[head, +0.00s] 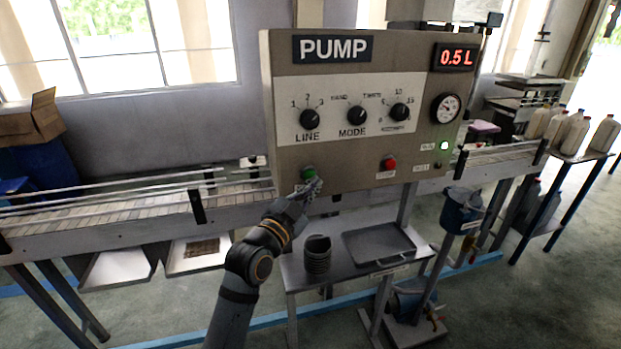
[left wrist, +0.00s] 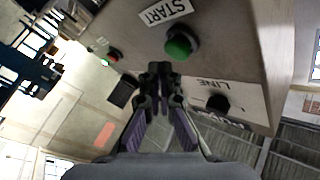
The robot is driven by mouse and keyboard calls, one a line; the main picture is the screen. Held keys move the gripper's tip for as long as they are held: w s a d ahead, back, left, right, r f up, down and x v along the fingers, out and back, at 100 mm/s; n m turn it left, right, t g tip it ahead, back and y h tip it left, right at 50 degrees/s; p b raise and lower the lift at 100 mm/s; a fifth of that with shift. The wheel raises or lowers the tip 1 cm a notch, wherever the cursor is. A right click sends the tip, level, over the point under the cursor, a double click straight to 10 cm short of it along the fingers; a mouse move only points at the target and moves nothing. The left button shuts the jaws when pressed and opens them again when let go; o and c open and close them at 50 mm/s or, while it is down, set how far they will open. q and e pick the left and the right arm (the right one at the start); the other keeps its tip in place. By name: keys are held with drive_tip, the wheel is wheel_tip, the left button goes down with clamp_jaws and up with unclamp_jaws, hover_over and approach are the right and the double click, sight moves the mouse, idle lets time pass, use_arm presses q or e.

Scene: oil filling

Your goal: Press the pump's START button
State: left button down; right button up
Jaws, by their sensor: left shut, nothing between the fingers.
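The pump panel (head: 365,150) is a grey-brown box with the word PUMP at its top left. The green START button (head: 309,173) is at its lower left. In the left wrist view the green button (left wrist: 181,43) shows beside its START label (left wrist: 165,11). My left gripper (head: 314,186) is shut and empty, close in front of the panel just below the green button. In the left wrist view its fingertips (left wrist: 159,72) point toward the panel near the button; I cannot tell whether they touch it. A red button (head: 389,163) is to the right. My right gripper is not in view.
The panel has LINE (head: 308,120), MODE (head: 357,115) and a third knob, a gauge (head: 445,108), a lit green lamp (head: 444,146) and a display reading 0.5 L (head: 455,57). A conveyor (head: 130,205) runs behind. A small table below holds a dark cup (head: 317,254) and a tray (head: 378,243).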

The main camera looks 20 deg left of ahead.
use_arm(q)
drive_tip(key=s+d, duration=0.1)
drive_tip(key=s+d+b, duration=0.1)
drive_tip(key=s, duration=0.2)
drive_tip(key=shift+s+d+f+b, duration=0.1)
drive_tip(key=shift+d+b, duration=0.3)
idle(0.7)
